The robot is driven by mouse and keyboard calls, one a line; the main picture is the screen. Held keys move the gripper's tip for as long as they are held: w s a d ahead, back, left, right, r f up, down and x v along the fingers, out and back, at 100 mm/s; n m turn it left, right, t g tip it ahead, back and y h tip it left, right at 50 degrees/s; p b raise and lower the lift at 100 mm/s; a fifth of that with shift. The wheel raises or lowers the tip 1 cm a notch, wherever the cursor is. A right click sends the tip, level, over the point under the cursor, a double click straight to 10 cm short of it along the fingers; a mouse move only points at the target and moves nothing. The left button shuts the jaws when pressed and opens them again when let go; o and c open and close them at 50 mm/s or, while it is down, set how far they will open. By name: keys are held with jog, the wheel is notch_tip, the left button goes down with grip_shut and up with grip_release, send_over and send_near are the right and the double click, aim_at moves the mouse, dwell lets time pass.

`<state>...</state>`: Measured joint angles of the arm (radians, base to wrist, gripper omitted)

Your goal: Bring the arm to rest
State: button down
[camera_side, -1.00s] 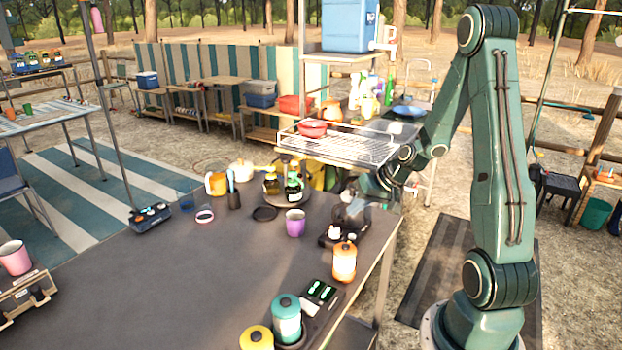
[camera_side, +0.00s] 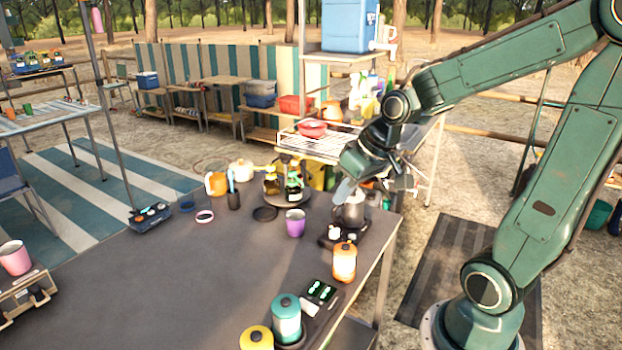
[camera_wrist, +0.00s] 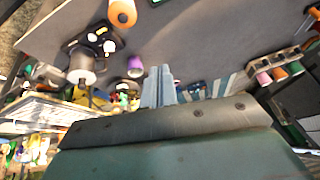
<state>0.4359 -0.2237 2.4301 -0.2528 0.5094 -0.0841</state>
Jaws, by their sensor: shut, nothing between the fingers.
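My gripper (camera_side: 345,190) hangs above the right back part of the dark table (camera_side: 190,260), close to a grey metal pot (camera_side: 350,212) on a small burner. In the wrist view my gripper's fingers (camera_wrist: 162,82) are together with nothing between them. The pot (camera_wrist: 82,68) shows there to the left of the fingers, apart from them. My arm reaches in from the right with its elbow high at the right edge of the side view.
A purple cup (camera_side: 295,223), an orange canister (camera_side: 344,262), a teal canister (camera_side: 287,318) and a turntable with bottles (camera_side: 283,197) stand on the table. A wire rack (camera_side: 315,147) with a red bowl (camera_side: 312,128) is behind. The table's left middle is clear.

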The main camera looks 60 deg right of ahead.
jog(key=s+a+r+n, duration=0.1)
jog(key=s+a+r, duration=0.2)
jog(key=s, duration=0.2)
jog(key=s+a+r+n, duration=0.1)
jog(key=s+a+r, duration=0.2)
jog(key=s, duration=0.3)
jog(key=shift+a, duration=0.5)
